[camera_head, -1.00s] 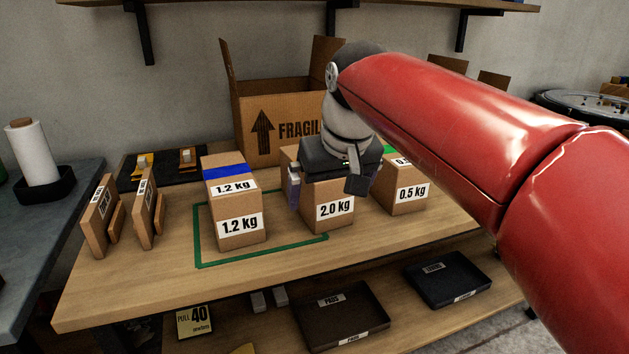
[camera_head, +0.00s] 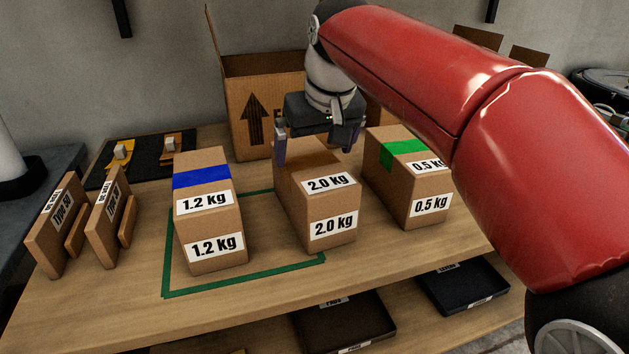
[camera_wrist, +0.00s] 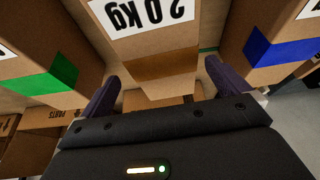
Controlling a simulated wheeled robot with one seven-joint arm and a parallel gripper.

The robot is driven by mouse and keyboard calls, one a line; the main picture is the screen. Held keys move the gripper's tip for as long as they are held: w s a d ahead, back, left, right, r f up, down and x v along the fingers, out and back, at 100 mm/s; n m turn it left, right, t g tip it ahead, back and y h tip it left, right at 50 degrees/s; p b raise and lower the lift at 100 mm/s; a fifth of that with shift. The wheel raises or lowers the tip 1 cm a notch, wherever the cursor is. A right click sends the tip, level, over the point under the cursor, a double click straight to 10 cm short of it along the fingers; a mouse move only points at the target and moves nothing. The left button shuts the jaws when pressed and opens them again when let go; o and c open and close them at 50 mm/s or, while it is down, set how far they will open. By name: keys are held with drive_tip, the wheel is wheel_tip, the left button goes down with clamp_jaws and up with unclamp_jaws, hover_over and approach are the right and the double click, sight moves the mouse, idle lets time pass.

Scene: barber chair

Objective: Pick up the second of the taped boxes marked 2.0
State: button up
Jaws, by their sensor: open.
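One box marked 2.0 kg (camera_head: 305,222) is in view, brown cardboard with white labels on its top and front. It stands upright at the middle of the wooden table, overlapping the right part of a green outline. A brown tape band crosses its top at the far end; the band also shows in the wrist view (camera_wrist: 165,66). My gripper (camera_head: 316,146) is open and empty at the box's far end, fingers pointing down. In the wrist view my gripper's fingers (camera_wrist: 165,88) appear on either side of the box; I cannot tell whether they touch it.
A blue-taped 1.2 kg box (camera_head: 207,225) stands left, inside the green outline (camera_head: 245,278). A green-taped 0.5 kg box (camera_head: 400,195) stands right. A large open carton (camera_head: 240,85) is behind. Thin wooden blocks (camera_head: 60,222) stand at far left. Dark trays (camera_head: 345,325) lie below.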

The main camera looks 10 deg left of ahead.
sight(311, 161)
drive_tip(key=x, duration=0.7)
drive_tip(key=shift+s+f+b, duration=0.1)
drive_tip(key=shift+s+b, duration=0.15)
drive_tip(key=shift+b, duration=0.05)
drive_tip(key=shift+c, duration=0.4)
drive_tip(key=c, duration=1.7)
drive_tip(key=shift+a+r, duration=0.1)
drive_tip(key=shift+r, duration=0.15)
drive_tip(key=shift+c, duration=0.7)
drive_tip(key=shift+r, duration=0.1)
